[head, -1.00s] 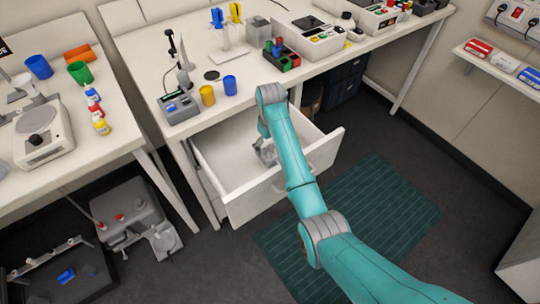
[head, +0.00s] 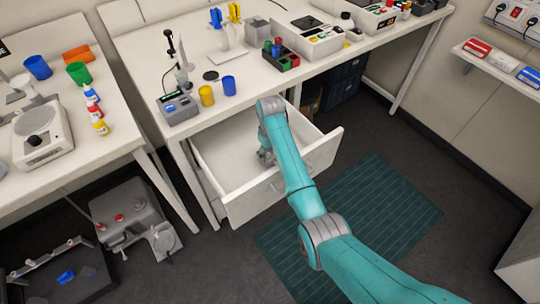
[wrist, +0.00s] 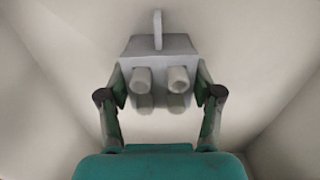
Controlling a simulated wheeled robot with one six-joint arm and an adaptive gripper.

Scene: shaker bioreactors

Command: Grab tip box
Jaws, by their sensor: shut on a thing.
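My gripper (head: 265,157) is inside the open white drawer (head: 240,200), below the bench top. In the wrist view my gripper (wrist: 161,88) has a finger on each side of a grey box-like thing (wrist: 160,46) and is shut on it.
The drawer walls stand close around my gripper. A grey box (head: 257,27) stands further back. A green mat (head: 350,220) lies on the clear floor.

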